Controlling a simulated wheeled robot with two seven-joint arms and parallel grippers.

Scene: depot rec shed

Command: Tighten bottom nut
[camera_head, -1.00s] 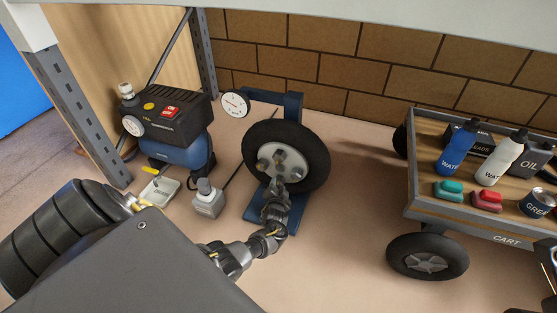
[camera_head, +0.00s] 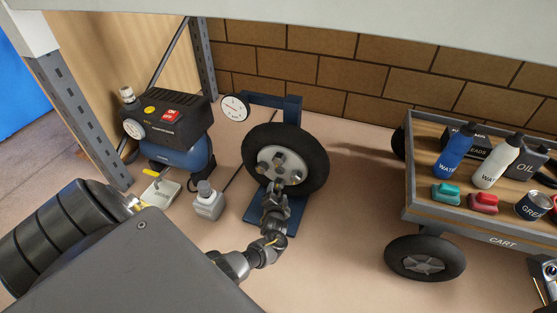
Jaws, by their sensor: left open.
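A black-tyred wheel (camera_head: 311,150) with a pale hub stands upright on a blue stand (camera_head: 257,213). Several dark nuts show on the hub, one at its upper middle (camera_head: 280,157) and others at the sides. The hub's bottom edge is partly covered by my left gripper (camera_head: 276,190). That gripper is open, just in front of and below the hub, pointing up at it. Whether a fingertip touches a nut, I cannot tell.
A blue-black compressor (camera_head: 182,150), a drain tray (camera_head: 163,191) and a small grey box (camera_head: 208,203) stand left of the wheel. A cart (camera_head: 478,230) with bottles and tins stands at right. The floor between wheel and cart is clear.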

